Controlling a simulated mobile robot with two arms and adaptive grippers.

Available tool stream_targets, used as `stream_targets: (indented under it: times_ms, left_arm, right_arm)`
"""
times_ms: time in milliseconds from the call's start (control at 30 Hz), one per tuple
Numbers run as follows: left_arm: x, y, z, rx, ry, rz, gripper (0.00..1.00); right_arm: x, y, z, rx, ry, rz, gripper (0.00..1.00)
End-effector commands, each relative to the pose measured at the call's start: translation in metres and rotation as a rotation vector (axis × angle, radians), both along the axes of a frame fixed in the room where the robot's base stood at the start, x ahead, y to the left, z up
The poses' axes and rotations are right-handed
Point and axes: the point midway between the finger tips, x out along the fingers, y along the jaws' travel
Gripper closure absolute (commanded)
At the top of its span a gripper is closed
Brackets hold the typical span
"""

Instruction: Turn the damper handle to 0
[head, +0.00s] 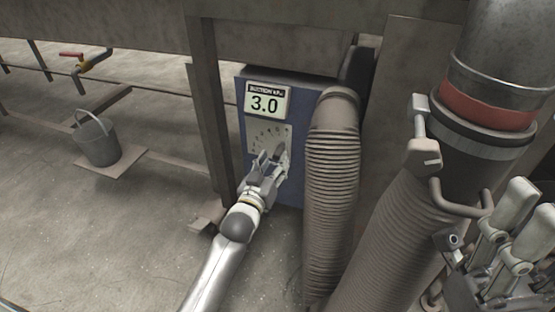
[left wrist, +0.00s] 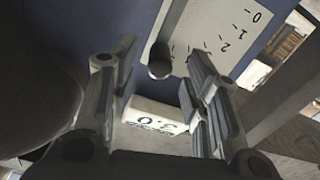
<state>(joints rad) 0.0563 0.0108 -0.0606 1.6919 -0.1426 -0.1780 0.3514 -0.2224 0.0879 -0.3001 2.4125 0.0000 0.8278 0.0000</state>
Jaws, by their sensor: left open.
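The damper handle (left wrist: 160,58) is a grey lever with a dark rounded end, over a pale dial plate (left wrist: 225,45) marked 0, 1, 2 in the left wrist view. The plate shows in the head view (head: 262,134) on a blue box (head: 243,125), under a display (head: 267,103) reading 3.0. My left gripper (head: 268,158) is open in front of the plate and covers the handle there. In the left wrist view the handle's end appears between its spread fingers (left wrist: 160,75); contact cannot be told. My right gripper (head: 527,208) seems to be at the lower right edge, partly cut off.
A ribbed mesh tube (head: 331,190) stands close right of the box. A thicker hose (head: 385,235) with a red-banded collar (head: 490,107) and latches is farther right. A steel post (head: 208,110) stands left of the box. A bucket (head: 96,140) stands on the left; floor there is mostly clear.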

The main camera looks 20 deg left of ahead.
Motion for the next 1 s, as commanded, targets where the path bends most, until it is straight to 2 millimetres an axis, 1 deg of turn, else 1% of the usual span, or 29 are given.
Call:
stream_targets:
  times_ms: [33, 100, 300, 400, 667, 767, 1000]
  left_arm:
    - [0.008, 0.000, -0.002, 0.001, -0.002, -0.001, 0.57]
    - [0.017, -0.001, -0.002, 0.001, -0.001, 0.000, 0.57]
    - [0.032, -0.001, -0.001, 0.002, 0.000, -0.001, 0.57]
    - [0.036, -0.001, 0.000, 0.002, 0.001, -0.001, 0.57]
    - [0.036, -0.001, 0.000, 0.001, 0.001, 0.000, 0.57]
    - [0.036, -0.001, 0.000, 0.001, 0.001, 0.000, 0.68]
    - [0.036, -0.001, 0.000, 0.001, 0.001, 0.000, 0.99]
  right_arm:
    - [0.000, 0.000, -0.001, 0.000, -0.014, -0.001, 0.60]
    - [0.001, 0.001, 0.001, -0.002, -0.025, -0.001, 0.60]
    - [0.002, 0.002, 0.005, -0.004, -0.045, -0.003, 0.60]
    - [0.002, 0.002, 0.006, -0.005, -0.049, -0.003, 0.60]
    - [0.002, 0.002, 0.007, -0.005, -0.050, -0.003, 0.60]
    - [0.002, 0.002, 0.007, -0.005, -0.050, -0.003, 0.60]
    - [0.002, 0.002, 0.007, -0.005, -0.050, -0.003, 0.60]
